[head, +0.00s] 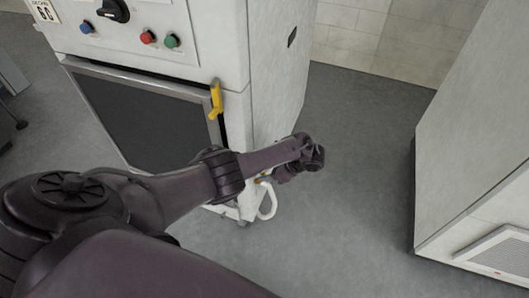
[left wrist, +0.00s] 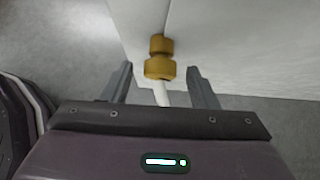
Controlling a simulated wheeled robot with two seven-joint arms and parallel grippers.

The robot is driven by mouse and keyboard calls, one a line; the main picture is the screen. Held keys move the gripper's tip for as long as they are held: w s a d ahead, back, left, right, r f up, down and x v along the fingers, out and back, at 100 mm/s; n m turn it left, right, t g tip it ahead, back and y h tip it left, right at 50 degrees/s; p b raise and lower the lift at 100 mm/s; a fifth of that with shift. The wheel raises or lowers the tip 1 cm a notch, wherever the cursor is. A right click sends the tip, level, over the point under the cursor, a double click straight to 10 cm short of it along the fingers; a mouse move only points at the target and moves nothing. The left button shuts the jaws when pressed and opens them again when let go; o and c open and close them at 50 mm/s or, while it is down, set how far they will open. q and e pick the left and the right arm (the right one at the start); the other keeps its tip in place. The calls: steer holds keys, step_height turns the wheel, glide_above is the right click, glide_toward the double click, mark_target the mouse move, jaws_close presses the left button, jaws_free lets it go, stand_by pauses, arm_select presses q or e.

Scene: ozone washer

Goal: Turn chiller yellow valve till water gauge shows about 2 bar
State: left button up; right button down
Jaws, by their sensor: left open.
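The yellow valve (left wrist: 160,68) shows in the left wrist view against the pale cabinet side, with a white pipe (left wrist: 161,93) running from it. My left gripper (left wrist: 160,72) is open, with one finger on each side of the valve; I cannot tell whether either touches it. In the head view, my left gripper (head: 305,158) is beside the lower right side of the white machine (head: 270,60). Only a small yellow bit, likely the valve (head: 262,179), shows behind my arm, above a white curved pipe (head: 268,203). No water gauge is visible. My right gripper is out of view.
The machine front has a yellow handle (head: 216,99) on a dark-panelled door (head: 135,115), a black knob (head: 113,10), and red and green buttons. Another white cabinet (head: 475,150) stands at the right. Grey floor (head: 350,130) lies clear between them.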

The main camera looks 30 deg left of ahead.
arm_select(q)
steer(key=p+v, duration=0.1)
steer(key=v, duration=0.4)
steer(key=shift+d+r, duration=0.1)
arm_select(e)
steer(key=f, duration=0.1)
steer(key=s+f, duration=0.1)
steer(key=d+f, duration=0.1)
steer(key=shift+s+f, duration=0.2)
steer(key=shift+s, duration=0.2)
